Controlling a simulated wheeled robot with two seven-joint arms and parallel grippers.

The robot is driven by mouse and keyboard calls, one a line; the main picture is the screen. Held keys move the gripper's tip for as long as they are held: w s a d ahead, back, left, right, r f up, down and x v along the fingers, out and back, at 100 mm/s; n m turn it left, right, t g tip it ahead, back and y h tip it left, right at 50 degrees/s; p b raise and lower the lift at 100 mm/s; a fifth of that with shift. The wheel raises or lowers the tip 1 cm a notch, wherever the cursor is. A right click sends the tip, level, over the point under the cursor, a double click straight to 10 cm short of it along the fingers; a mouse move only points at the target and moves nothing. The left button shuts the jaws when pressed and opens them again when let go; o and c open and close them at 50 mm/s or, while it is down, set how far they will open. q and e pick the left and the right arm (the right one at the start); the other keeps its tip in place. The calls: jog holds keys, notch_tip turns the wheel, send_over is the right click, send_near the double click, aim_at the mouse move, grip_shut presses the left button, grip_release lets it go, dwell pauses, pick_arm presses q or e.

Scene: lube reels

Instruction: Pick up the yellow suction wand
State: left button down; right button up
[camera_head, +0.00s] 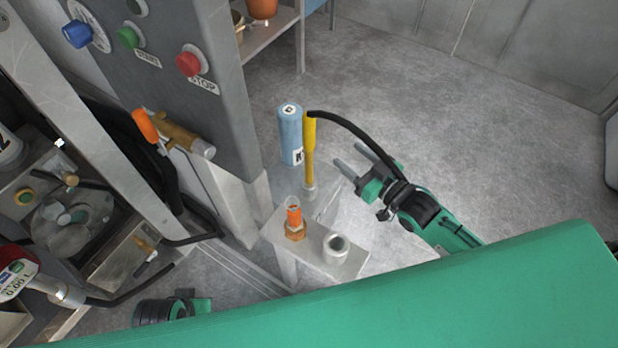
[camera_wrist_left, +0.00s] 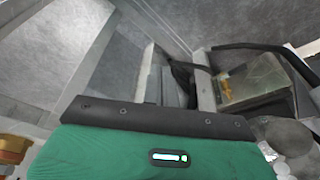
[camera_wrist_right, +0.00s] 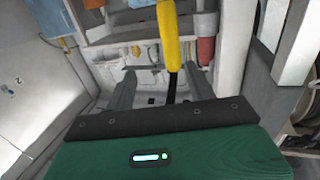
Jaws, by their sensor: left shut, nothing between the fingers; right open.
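The yellow suction wand (camera_head: 309,150) stands upright in a holder at the far end of the small metal stand, beside a blue cylinder. A black hose leaves its top and arcs right, toward my right gripper (camera_head: 348,157). That gripper is open and empty, to the right of the wand and apart from it, fingers pointing toward it. In the right wrist view, the wand (camera_wrist_right: 168,38) shows beyond and between the spread fingers. In the left wrist view, my left gripper (camera_wrist_left: 172,80) is shut and holds nothing, away from the wand.
The blue cylinder (camera_head: 290,135) is close at the wand's left. A grey control panel (camera_head: 200,100) rises left. Open floor (camera_head: 450,130) lies to the right.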

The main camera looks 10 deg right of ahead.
aim_at(314, 131)
jog(key=shift+y, duration=0.4)
jog(key=x, duration=0.4)
jog(key=a+x, duration=0.1)
jog(key=x, duration=0.4)
jog(key=r+b+x, duration=0.1)
jog(key=x, duration=0.3)
jog(key=shift+s+a, duration=0.25)
jog(key=shift+a, duration=0.05)
jog(key=shift+w+a, duration=0.15)
pick_arm(q)
jog(key=v, duration=0.3)
jog(key=shift+w+r, duration=0.2)
jog(key=shift+r, duration=0.05)
pick_arm(e)
jog(key=shift+c, duration=0.4)
pick_arm(q)
jog(key=shift+s+f, duration=0.1)
jog(key=shift+f, duration=0.2)
pick_arm(e)
grip_shut()
